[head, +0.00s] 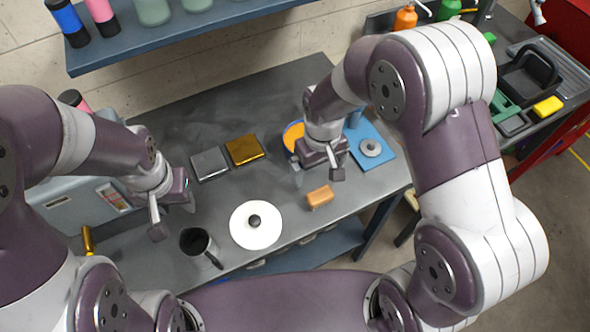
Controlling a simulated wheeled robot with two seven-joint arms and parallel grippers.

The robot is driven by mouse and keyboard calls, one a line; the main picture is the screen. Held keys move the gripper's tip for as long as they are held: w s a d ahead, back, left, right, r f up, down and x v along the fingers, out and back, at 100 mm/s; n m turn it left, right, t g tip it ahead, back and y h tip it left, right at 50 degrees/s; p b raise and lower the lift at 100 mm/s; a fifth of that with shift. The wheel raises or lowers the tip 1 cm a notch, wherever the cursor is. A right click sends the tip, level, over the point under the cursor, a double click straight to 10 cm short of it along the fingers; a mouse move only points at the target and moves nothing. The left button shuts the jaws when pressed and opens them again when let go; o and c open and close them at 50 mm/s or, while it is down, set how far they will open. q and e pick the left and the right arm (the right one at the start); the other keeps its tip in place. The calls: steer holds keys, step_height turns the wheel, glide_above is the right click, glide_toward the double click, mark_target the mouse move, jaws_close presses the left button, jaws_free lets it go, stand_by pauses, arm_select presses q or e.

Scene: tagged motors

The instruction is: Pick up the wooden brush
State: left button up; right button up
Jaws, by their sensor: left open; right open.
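A small tan-orange block (320,197), which looks like the wooden brush, lies on the grey workbench (230,110) near its front edge, right of centre. Its bristles cannot be made out. My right gripper (317,178) is open and empty. It hangs just behind the block in the picture, fingers pointing down, apart from it as far as I can tell. My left gripper (175,220) is open and empty at the left, beside a dark mug.
The dark mug (194,241) and a white disc with a black knob (257,228) stand near the front. Silver (209,164) and gold (245,150) boxes lie behind. A blue board (376,140) and a partly hidden orange round thing (291,136) flank my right gripper.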

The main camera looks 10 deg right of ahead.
glide_above(320, 194)
steer(key=f, duration=0.3)
steer(key=s+f, duration=0.1)
steer(key=f, duration=0.1)
steer(key=shift+a+f+p, duration=0.1)
steer(key=shift+f+p, duration=0.15)
steer(key=shift+p, duration=0.15)
steer(key=f, duration=0.2)
steer(key=w+f+p, duration=0.1)
steer(key=f, duration=0.2)
steer(key=shift+f, duration=0.25)
steer(key=shift+s+d+f, duration=0.1)
steer(key=shift+d+f, duration=0.1)
steer(key=shift+f, duration=0.15)
steer(key=shift+a, duration=0.1)
steer(key=c, duration=0.8)
steer(key=shift+c, duration=1.3)
arm_select(q)
steer(key=shift+s+d+r, duration=0.15)
steer(key=shift+s+r, duration=0.25)
steer(key=shift+r, duration=0.25)
steer(key=shift+s+d+r, duration=0.1)
steer(key=shift+s+r, duration=0.3)
steer(key=shift+r, duration=0.2)
